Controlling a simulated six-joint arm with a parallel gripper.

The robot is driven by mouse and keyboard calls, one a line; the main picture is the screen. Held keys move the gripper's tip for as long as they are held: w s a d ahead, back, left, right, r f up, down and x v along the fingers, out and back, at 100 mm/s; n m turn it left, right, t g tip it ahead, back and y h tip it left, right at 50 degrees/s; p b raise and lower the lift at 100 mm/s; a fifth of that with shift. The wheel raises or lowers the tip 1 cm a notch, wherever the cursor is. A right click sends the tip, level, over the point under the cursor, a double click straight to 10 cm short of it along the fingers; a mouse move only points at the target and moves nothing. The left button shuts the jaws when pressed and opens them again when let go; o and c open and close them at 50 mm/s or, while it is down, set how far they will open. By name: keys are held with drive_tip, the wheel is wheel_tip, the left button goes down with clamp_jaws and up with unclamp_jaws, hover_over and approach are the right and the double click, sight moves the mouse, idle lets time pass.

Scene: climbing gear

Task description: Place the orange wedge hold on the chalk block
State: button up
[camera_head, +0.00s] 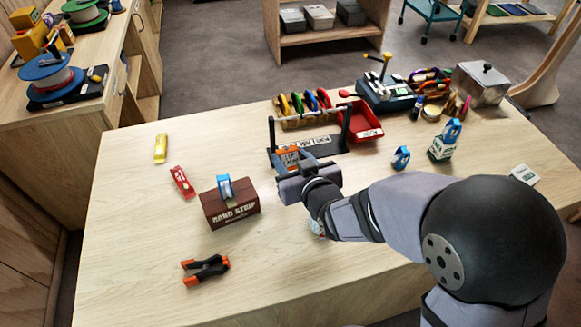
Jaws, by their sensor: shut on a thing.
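My gripper (292,160) is over the middle of the table, in front of the rack. It is shut on the orange wedge hold (288,154), which is partly hidden by the fingers. The hold appears to be above the tabletop, but the exact height is hard to tell. I cannot tell for sure which thing is the chalk block. A white and green block with lettering (440,152) stands upright at the right, with a blue piece (452,130) at its top. A small white and green block (524,174) lies near the right edge.
A brown lettered box (231,208) carries a blue piece (224,187). A black and orange clamp (206,269), a red item (182,181) and a yellow item (160,148) lie left. A rack (310,141) and red bin (366,121) stand behind.

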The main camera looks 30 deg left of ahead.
drive_tip(key=shift+r, duration=0.55)
